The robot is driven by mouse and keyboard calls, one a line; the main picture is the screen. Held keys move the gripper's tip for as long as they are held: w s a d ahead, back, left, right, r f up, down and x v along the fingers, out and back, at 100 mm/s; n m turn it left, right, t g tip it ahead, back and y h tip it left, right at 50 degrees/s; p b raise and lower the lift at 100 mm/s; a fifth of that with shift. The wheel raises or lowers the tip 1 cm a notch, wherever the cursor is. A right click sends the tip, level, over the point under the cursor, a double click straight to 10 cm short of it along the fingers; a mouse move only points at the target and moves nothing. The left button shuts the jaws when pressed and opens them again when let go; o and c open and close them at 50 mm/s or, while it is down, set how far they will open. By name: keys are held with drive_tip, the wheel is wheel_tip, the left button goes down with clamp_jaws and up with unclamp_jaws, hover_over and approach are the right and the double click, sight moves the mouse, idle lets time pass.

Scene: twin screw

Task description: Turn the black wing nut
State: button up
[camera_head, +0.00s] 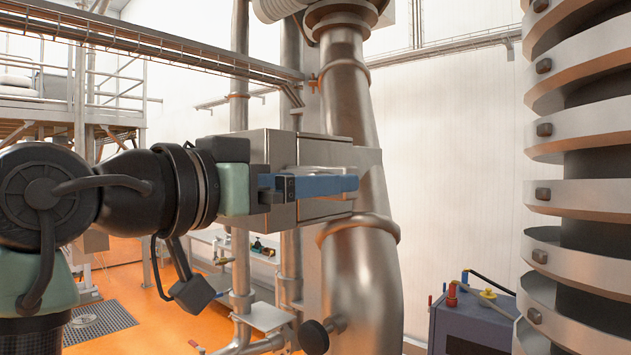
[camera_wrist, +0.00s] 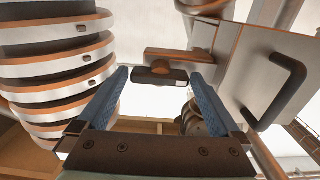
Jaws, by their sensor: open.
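A dark, short bar that looks like the black wing nut (camera_wrist: 160,77) shows in the wrist view, in front of a brownish metal bracket (camera_wrist: 178,56) beside a steel box. My gripper (camera_wrist: 162,70) has two blue fingers, spread apart, with the bar appearing between their far ends. I see no contact between the fingers and the bar. In the head view my gripper (camera_head: 350,185) points right, in front of the steel box (camera_head: 268,150). I cannot make out the wing nut there; the gripper may hide it.
A thick steel pipe (camera_head: 362,270) runs just behind my gripper. A black knob (camera_head: 314,338) sits low beside it. A large ringed column (camera_head: 575,200) stands at the right. The box carries a black handle (camera_wrist: 283,92). A blue-grey cabinet (camera_head: 470,325) stands lower right.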

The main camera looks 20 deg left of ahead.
drive_tip(key=shift+s, duration=0.1)
drive_tip(key=c, duration=1.1)
drive_tip(key=shift+c, duration=0.2)
drive_tip(key=shift+m, duration=0.3)
drive_tip(key=shift+s+f+m+b, duration=0.1)
drive_tip(key=shift+m+b, duration=1.9)
drive_tip(key=shift+m, duration=4.8)
drive_tip(key=shift+f+m+b, duration=0.1)
drive_tip(key=shift+m+b, duration=1.85)
drive_tip(key=shift+m, duration=4.85)
